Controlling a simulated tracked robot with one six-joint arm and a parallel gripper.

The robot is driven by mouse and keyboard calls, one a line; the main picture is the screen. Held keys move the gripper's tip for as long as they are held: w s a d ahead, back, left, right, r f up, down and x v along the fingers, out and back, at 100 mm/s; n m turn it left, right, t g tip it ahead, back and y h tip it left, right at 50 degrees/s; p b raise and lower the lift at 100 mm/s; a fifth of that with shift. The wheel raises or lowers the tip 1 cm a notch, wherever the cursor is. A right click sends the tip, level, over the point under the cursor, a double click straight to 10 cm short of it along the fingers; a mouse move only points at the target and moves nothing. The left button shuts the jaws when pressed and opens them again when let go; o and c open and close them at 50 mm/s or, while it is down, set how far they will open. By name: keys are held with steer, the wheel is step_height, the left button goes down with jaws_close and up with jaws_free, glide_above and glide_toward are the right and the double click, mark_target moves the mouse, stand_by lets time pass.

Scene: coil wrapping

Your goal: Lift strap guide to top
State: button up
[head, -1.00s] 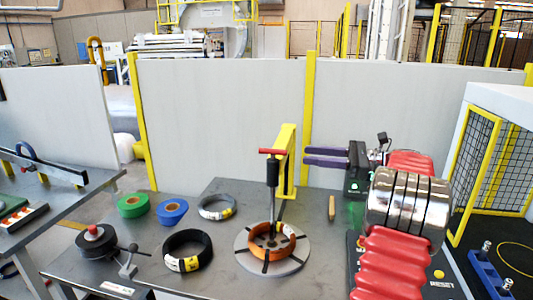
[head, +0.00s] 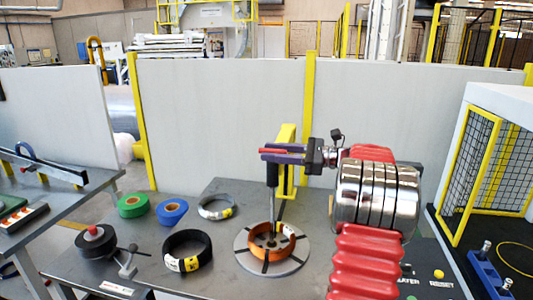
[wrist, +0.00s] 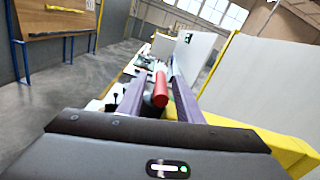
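The strap guide is a dark upright rod (head: 272,185) with a red cross handle (head: 271,151) on top, beside a yellow post (head: 288,180). Its foot meets the orange coil (head: 264,245) on the round turntable (head: 247,264). My gripper (head: 270,154) has its purple fingers at the height of the red handle. In the wrist view the red handle (wrist: 160,90) lies between the two fingers (wrist: 155,92), which stand apart with a gap visible beside it. Contact with the handle is not clear.
A black coil (head: 187,253), a grey coil (head: 216,207), blue tape (head: 172,211) and green tape (head: 132,205) lie left on the table. A black spool (head: 95,243) stands front left. A white partition (head: 220,120) is behind; a yellow mesh fence (head: 485,175) is at right.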

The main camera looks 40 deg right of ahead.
steer(key=shift+x, duration=0.9)
jaws_close()
